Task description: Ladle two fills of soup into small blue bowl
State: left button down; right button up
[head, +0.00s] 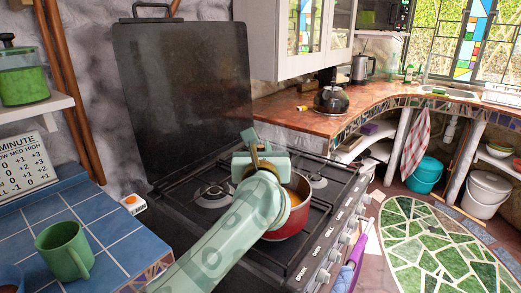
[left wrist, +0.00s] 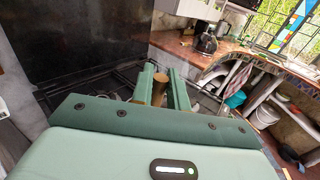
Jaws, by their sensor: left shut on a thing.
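A red pot (head: 289,222) stands on the stove with orange soup (head: 293,197) in it. My left gripper (head: 262,160) is over the pot's back left side. It is shut on a brown, brass-coloured handle that looks like the ladle's (head: 264,168); the handle also stands between the fingers in the left wrist view (left wrist: 159,92). The ladle's lower end is hidden behind my arm and gripper. A small blue bowl (head: 9,277) is cut off at the bottom left corner of the head view, on the blue tiled counter. My right gripper is not in view.
A green mug (head: 65,250) stands on the tiled counter (head: 105,236) near the blue bowl. The stove's raised dark lid (head: 185,95) stands behind the burners. A dark kettle (head: 332,97) sits on the far counter. Knobs line the stove's front edge.

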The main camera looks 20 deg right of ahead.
pick_arm(q)
jog(key=shift+r, duration=0.1)
